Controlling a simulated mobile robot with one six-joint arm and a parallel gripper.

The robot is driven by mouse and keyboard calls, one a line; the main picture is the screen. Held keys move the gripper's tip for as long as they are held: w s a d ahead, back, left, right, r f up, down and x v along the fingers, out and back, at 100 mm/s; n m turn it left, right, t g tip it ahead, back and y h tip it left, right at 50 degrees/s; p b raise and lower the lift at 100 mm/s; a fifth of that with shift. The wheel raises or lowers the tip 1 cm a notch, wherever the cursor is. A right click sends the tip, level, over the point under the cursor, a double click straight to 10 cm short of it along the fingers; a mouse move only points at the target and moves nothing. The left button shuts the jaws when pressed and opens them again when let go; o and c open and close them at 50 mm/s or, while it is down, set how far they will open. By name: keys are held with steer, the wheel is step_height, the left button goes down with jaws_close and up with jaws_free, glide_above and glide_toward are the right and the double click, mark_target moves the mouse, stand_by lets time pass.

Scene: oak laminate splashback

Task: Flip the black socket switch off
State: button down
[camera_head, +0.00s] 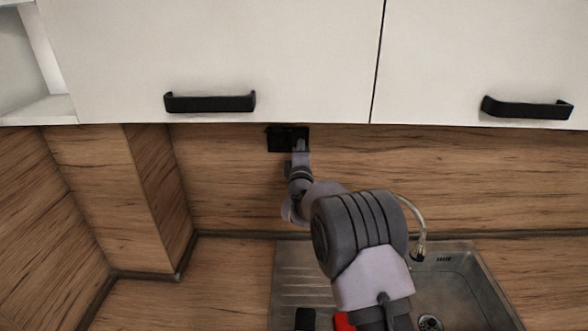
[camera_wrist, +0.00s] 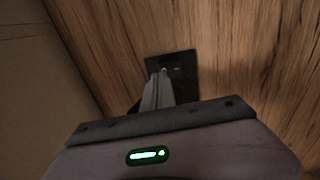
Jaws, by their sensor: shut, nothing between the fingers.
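The black socket switch (camera_head: 276,140) is a dark plate on the wood splashback, just below the upper cabinet. The switch's position is not clear.
White upper cabinets with black handles (camera_head: 210,102) (camera_head: 527,108) hang close above the socket. A steel sink (camera_head: 460,284) with a faucet (camera_head: 420,243) lies below, right of my arm. A wood-clad corner column (camera_head: 150,200) stands at left. The splashback right of the socket is clear.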

steer(key=s+r+b, duration=0.1)
steer(key=s+r, duration=0.1)
steer(key=s, duration=0.9)
steer(key=s+d+f+m+g+y+b, duration=0.1)
steer(key=s+d+f+m+g+b, duration=0.2)
steer(key=s+m+b, duration=0.25)
steer(key=s+d+f+m+g+b, duration=0.3)
steer(key=s+d+m+b, duration=0.15)
steer(key=s, duration=0.25)
steer(key=s+d+f+m+g+b, duration=0.1)
steer(key=s+f+m+g+b, duration=0.1)
steer(key=s, duration=0.9)
steer(key=s+f+m+g+b, duration=0.3)
steer(key=s+f+m, duration=0.3)
steer(key=s+f, duration=0.3)
steer(key=s+d+f+m+g+y+b, duration=0.1)
steer(key=s+f+m+b, duration=0.3)
steer(key=s, duration=0.8)
steer(key=shift+s+d+f+g, duration=0.35)
steer(key=shift+f+g, duration=0.3)
steer(key=shift+g, duration=0.15)
steer(key=shift+a, duration=0.1)
